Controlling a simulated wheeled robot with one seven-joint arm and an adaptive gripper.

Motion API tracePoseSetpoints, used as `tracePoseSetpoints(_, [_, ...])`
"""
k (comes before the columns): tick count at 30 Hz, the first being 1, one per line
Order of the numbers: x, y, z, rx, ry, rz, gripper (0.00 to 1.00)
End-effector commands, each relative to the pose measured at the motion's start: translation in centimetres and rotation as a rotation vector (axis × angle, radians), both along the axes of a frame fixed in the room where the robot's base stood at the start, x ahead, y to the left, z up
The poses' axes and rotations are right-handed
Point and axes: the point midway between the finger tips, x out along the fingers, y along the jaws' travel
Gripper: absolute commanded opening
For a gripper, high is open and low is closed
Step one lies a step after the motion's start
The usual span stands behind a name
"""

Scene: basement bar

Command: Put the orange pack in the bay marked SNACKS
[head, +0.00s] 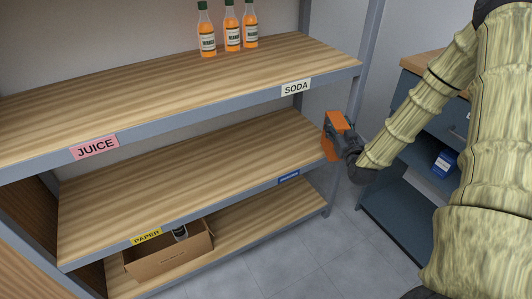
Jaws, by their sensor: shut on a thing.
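The orange pack (337,120) is in my gripper (338,139), which is shut on it. Dark fingers hide the pack's middle, so orange shows above and to the left of them. The gripper is in front of the shelf unit's right post, at about the height of the middle shelf (215,165). No label that I can read says SNACKS. A small blue label (289,177) on the middle shelf's right front edge is too small to read. The part of the middle shelf above it looks bare.
Labels read JUICE (95,147), SODA (296,88) and PAPER (147,236). Three orange bottles (232,28) stand on the top shelf. A cardboard box (170,258) with a dark bottle sits on the bottom shelf. A blue-grey cabinet (400,213) stands at the right.

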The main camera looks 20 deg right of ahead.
Motion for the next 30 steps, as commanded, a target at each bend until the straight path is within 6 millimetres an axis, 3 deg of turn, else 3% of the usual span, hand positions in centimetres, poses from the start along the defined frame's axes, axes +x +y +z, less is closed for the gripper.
tracePoseSetpoints(3, [-0.2,-1.0,-0.6,-0.001,-0.002,-0.010,0.00])
tracePoseSetpoints(8, [0.9,-0.6,-0.8,-0.001,-0.002,-0.011,0.00])
tracePoseSetpoints(24, [10.5,3.7,-1.9,-0.001,-0.001,-0.012,0.00])
tracePoseSetpoints(30, [12.7,4.7,-2.0,-0.001,-0.001,-0.013,0.00])
